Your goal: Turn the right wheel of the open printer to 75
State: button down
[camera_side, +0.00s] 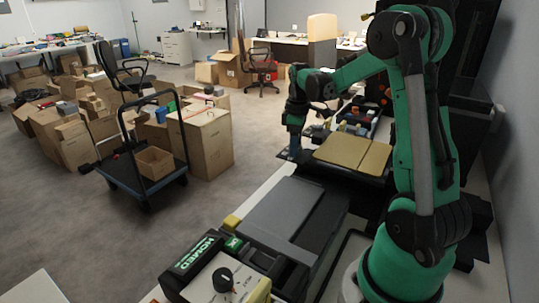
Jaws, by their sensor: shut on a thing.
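The open printer (372,173) is a dark machine with two tan panels on top and several coloured parts in a bay behind them. It stands on the bench beyond my arm's base. My gripper (297,152) points down at the printer's left end in the picture. It is shut on a small part there. The fingertips are small and dark, so I cannot make out the wheel, its scale or its reading.
A trolley (140,183) and many cartons (205,143) stand on the floor at left. Open floor lies between.

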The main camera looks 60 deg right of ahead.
jog(key=n, duration=0.5)
jog(key=shift+n, duration=0.3)
dwell(0.4)
jog(key=shift+c, duration=1.9)
grip_release()
jog(key=shift+r, duration=0.1)
jog(key=shift+r, duration=2.75)
jog(key=s+a+m+t, duration=0.2)
jog(key=a+m+t, duration=0.5)
jog(key=a, duration=1.5)
jog(key=shift+a+f+m, duration=0.25)
jog(key=shift+a+m, duration=0.1)
jog(key=shift+m, duration=0.55)
